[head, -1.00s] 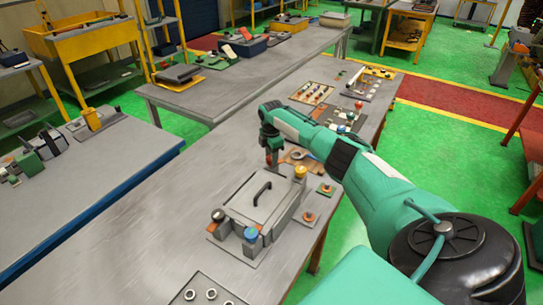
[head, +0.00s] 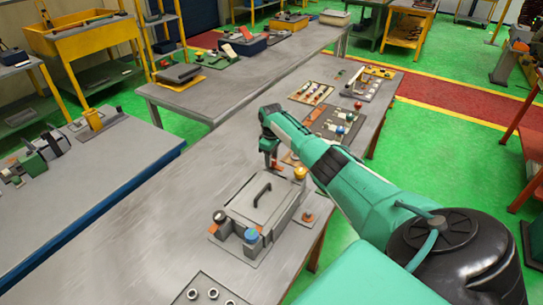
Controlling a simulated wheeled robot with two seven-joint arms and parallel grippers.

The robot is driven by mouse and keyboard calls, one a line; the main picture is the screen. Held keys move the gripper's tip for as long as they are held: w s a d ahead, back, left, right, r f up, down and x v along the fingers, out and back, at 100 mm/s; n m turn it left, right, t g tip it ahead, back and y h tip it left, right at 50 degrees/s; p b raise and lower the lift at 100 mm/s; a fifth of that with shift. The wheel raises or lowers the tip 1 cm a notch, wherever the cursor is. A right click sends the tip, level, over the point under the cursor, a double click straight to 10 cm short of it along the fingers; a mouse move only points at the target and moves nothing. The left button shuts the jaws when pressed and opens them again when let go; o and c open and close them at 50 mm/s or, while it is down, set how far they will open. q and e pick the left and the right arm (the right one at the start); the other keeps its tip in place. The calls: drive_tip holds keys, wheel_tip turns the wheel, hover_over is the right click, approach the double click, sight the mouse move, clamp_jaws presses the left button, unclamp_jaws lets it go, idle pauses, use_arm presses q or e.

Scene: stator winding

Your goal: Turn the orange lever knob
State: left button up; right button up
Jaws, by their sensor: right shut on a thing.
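My right gripper (head: 273,164) points down at the back corner of the grey box (head: 252,205) with a black handle on its lid. It is shut there, on what I take to be the orange lever knob (head: 279,168). Only a small orange-red bit shows beside the fingertips, and the fingers hide most of it, so its angle cannot be told. A yellow-orange knob (head: 300,172) stands at the box's back right corner, apart from the gripper. A blue knob (head: 251,235) and a black knob (head: 219,216) stand at its front. My left gripper is out of view.
A plate with several rings (head: 205,292) lies at the near edge. A small orange-topped part (head: 308,216) sits right of the box. Trays of small parts (head: 312,93) lie farther back. The grey table (head: 150,225) is clear to the left.

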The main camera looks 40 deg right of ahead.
drive_tip(key=m, duration=0.2)
drive_tip(key=m+p, duration=0.1)
drive_tip(key=m, duration=0.1)
drive_tip(key=shift+w+d+r+m, duration=0.1)
drive_tip(key=shift+w+r+m, duration=0.05)
drive_tip(key=shift+r+m, duration=0.25)
drive_tip(key=m+p, duration=0.1)
drive_tip(key=m, duration=0.3)
drive_tip(key=shift+p, duration=0.4)
drive_tip(key=m+p, duration=0.1)
drive_tip(key=m, duration=0.4)
drive_tip(key=shift+w, duration=0.1)
drive_tip(key=shift+m, duration=1.8)
drive_tip(key=shift+f, duration=0.1)
drive_tip(key=o, duration=0.9)
drive_tip(key=shift+o, duration=0.3)
drive_tip(key=shift+s+f, duration=0.1)
drive_tip(key=shift+s, duration=0.1)
